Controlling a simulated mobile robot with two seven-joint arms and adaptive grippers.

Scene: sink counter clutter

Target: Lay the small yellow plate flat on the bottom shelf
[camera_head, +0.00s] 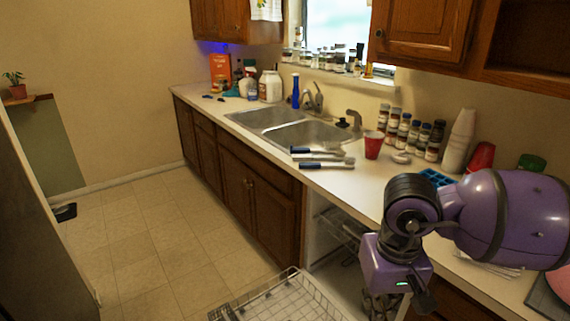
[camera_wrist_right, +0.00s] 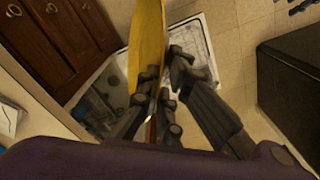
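The small yellow plate (camera_wrist_right: 146,35) shows in the right wrist view, nearly edge-on and upright. It stands between the fingers of my right gripper (camera_wrist_right: 163,75), which look closed on it; one finger covers its lower part. In the head view my right gripper (camera_head: 385,302) points down in front of the counter, and the plate cannot be made out there. Below it is an open dishwasher-like bay (camera_head: 322,235) under the counter, with a wire lower rack (camera_head: 292,284) pulled out, probably the bottom shelf. The rack's near part is cut off by the frame. My left gripper is not in view.
The counter (camera_head: 345,178) above the bay holds a red cup (camera_head: 373,145), brushes (camera_head: 325,164), spice jars and a blue tray (camera_head: 436,178). An upper wire rack (camera_head: 345,226) sits inside the bay. The tiled floor (camera_head: 165,250) to the left is mostly free.

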